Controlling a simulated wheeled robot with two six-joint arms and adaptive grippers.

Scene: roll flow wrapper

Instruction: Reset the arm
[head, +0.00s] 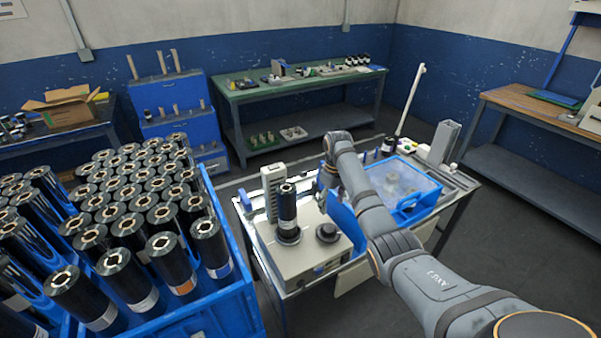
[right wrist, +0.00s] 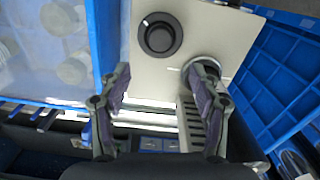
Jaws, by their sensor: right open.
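My right arm comes in from the lower right in the head view and reaches over the work table. My right gripper (head: 326,188) is above the table, beside the beige machine (head: 312,252), and partly hidden by its own wrist. In the right wrist view the gripper (right wrist: 158,80) has its two fingers spread with nothing between them. A dark roll (head: 287,208) stands upright on the machine. In the right wrist view the roll (right wrist: 205,64) is partly covered by the right-hand finger. My left gripper is not in view.
A blue bin (head: 418,206) with a clear cover lies right of my wrist. Blue crates (head: 232,308) full of upright dark rolls stand at left. A green bench (head: 246,92) stands behind.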

